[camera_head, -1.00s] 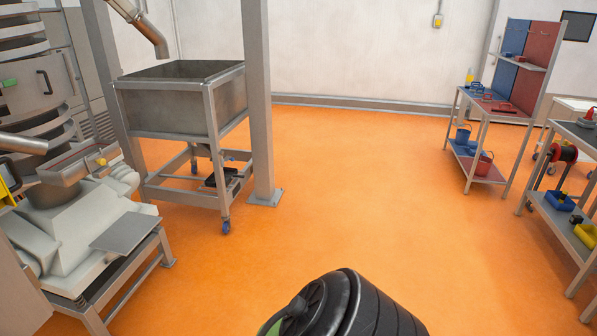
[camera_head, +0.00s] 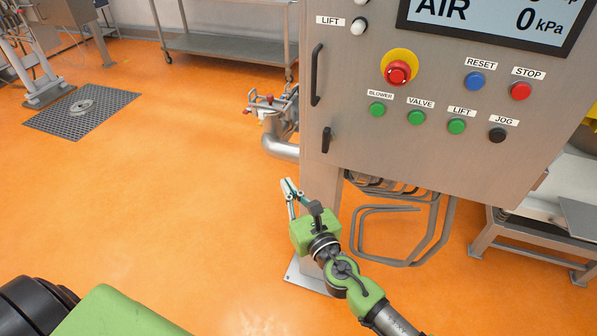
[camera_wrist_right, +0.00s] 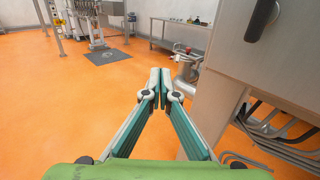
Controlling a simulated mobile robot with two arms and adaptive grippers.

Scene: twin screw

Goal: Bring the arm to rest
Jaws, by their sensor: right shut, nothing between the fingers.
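My right gripper (camera_head: 290,187) shows in the middle of the head view, at the end of a green and black arm that comes in from the lower right. It is shut and empty, in front of the post below the control cabinet (camera_head: 350,130) and apart from its buttons. In the right wrist view the fingers of my right gripper (camera_wrist_right: 160,78) meet at their tips with nothing between them. The cabinet's side (camera_wrist_right: 240,85) stands just to the right of them. My left gripper is not in view; a green and black part of my body shows at the lower left of the head view.
The cabinet carries a red emergency stop (camera_head: 397,72), a green lift button (camera_head: 457,126) and other buttons. Bent grey pipes (camera_head: 395,208) hang below it. A valve fitting (camera_head: 272,108) sits left of it. Orange floor (camera_head: 170,200) is open at the left; a metal table (camera_head: 225,45) stands behind.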

